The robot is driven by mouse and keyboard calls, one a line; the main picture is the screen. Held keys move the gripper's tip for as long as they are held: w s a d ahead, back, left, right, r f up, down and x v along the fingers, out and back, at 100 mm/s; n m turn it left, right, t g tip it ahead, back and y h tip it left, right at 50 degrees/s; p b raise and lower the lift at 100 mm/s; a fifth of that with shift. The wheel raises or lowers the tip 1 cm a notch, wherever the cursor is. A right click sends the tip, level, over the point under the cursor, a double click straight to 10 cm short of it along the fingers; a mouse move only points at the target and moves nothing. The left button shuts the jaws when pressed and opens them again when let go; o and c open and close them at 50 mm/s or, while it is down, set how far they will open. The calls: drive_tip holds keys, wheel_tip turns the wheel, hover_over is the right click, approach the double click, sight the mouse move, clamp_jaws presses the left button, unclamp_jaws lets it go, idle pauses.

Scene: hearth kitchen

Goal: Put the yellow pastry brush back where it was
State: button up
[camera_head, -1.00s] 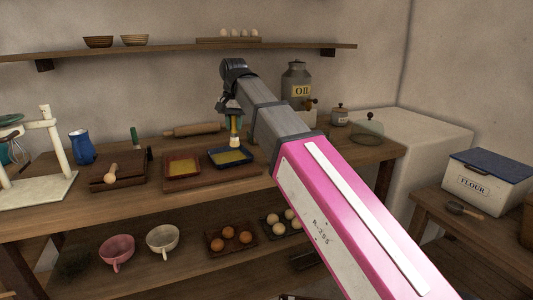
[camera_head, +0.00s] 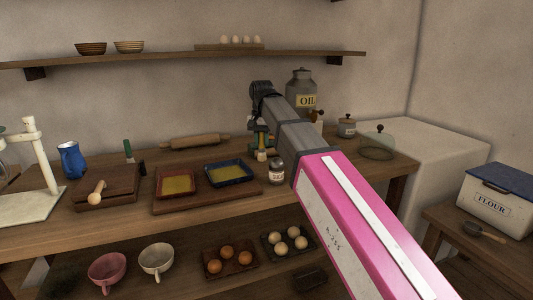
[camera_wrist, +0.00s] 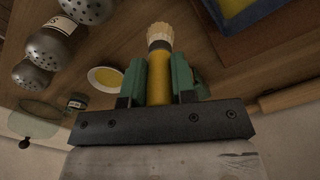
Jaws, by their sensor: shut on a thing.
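My gripper (camera_head: 262,140) is shut on the yellow pastry brush (camera_head: 262,155), held over the back of the worktop, right of the blue tray. In the wrist view, the brush's yellow handle (camera_wrist: 158,80) sits between my green fingers (camera_wrist: 160,82), with its pale bristles pointing away from the gripper. The blue tray (camera_head: 249,183) holds yellow liquid and stands on a wooden board with a red-brown tray (camera_head: 157,195), which also holds yellow liquid. I cannot tell from these frames where the brush was before.
A rolling pin (camera_head: 195,142), an oil can (camera_head: 301,93) and a glass dome (camera_head: 377,146) are nearby.

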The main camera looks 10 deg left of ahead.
drive_tip(key=shift+w+d+f, duration=0.2)
drive_tip(key=shift+d+f, duration=0.05)
drive_tip(key=shift+f, duration=0.65)
drive_tip(key=shift+w+d+f, duration=0.25)
drive_tip(key=shift+f, duration=0.6)
drive_tip(key=shift+w+d+f, duration=0.2)
drive_tip(key=shift+d+f, duration=0.05)
drive_tip(key=shift+f, duration=0.65)
drive_tip(key=o, duration=0.9)
drive_tip(key=shift+f, duration=0.1)
wheel_tip(320, 180, up, 12)
drive_tip(key=shift+w+r, duration=0.15)
